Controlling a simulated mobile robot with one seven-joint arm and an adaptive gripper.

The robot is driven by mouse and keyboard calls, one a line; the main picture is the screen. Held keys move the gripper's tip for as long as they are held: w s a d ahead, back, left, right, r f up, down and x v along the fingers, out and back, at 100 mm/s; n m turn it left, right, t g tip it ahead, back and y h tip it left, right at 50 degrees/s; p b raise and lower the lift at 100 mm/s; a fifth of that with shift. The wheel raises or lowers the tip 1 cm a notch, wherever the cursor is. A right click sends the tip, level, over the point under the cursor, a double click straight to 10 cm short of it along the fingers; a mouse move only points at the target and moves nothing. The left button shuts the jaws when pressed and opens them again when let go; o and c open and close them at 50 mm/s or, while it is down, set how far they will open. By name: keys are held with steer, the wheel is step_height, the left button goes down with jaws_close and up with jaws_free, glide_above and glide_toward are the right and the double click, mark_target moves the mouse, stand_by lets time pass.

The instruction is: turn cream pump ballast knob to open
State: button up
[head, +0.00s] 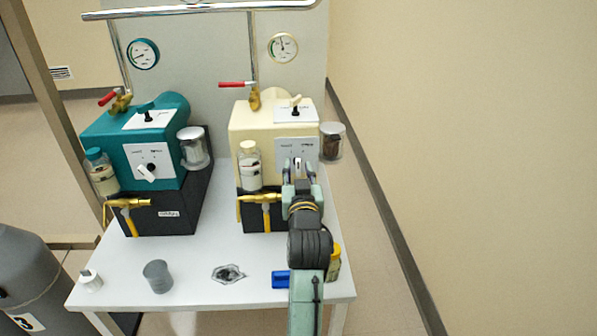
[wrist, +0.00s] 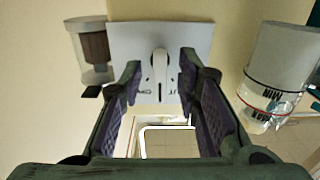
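The cream pump (head: 262,120) stands on the right of the white table. Its front has a white label plate (head: 284,149) with a pale pointer knob (wrist: 159,72). In the wrist view, the knob's narrow handle runs up and down the picture, between the printed words at left and right. My gripper (head: 299,164) is in front of this plate. In the wrist view its fingers are open, one on each side of the knob, with gaps showing. I cannot tell how deep the fingertips reach around it. In the head view my gripper largely hides the knob.
A clear jar (head: 332,141) hangs right of the cream pump and an oil bottle (head: 249,166) left of it. A brass tap (head: 262,198) sits below. A teal pump (head: 143,135) stands to the left. A grey cup (head: 158,276) and blue item (head: 280,280) are in front.

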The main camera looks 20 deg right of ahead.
steer(key=v, duration=0.7)
steer(key=shift+s, duration=0.3)
steer(key=shift+a+r, duration=0.1)
steer(key=shift+a, duration=0.05)
